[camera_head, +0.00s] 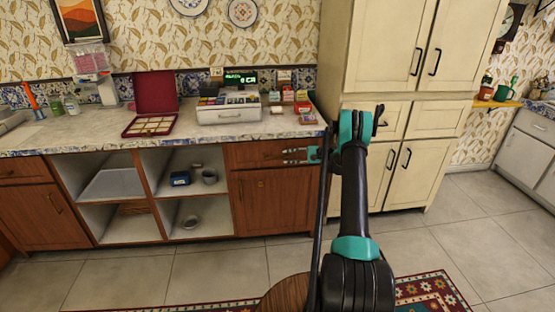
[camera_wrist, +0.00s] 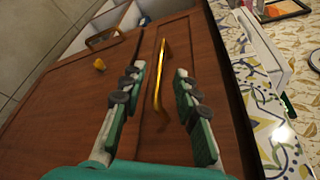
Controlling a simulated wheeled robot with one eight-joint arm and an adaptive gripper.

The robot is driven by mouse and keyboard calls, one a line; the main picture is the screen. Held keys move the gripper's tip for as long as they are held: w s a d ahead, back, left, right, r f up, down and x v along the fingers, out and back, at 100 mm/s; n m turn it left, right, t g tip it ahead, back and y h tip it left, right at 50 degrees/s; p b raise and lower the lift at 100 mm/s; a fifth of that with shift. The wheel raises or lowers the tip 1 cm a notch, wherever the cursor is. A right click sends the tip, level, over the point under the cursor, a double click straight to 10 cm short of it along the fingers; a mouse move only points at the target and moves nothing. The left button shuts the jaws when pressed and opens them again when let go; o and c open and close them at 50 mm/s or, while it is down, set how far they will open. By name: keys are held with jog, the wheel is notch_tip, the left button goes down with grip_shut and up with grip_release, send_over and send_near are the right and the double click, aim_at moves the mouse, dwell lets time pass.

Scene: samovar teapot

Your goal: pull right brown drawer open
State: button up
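The right brown drawer (camera_head: 247,153) is under the countertop, left of the cream cupboard, and looks shut. In the wrist view its reddish-brown front (camera_wrist: 188,40) carries a slim golden bar handle (camera_wrist: 159,78). My gripper (camera_head: 287,155) is in front of the drawer's right part in the head view. In the wrist view my gripper (camera_wrist: 159,69) is open, with one finger on each side of the handle. Gaps show between the fingers and the handle. The handle is too small to make out in the head view.
The patterned countertop (camera_head: 235,131) above holds a cash register (camera_head: 229,115) and an open red box (camera_head: 155,102). The cream cupboard (camera_head: 410,180) stands close on the right. Tiled floor lies in front.

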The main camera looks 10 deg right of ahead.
jog(key=shift+x, duration=3.05)
grip_shut()
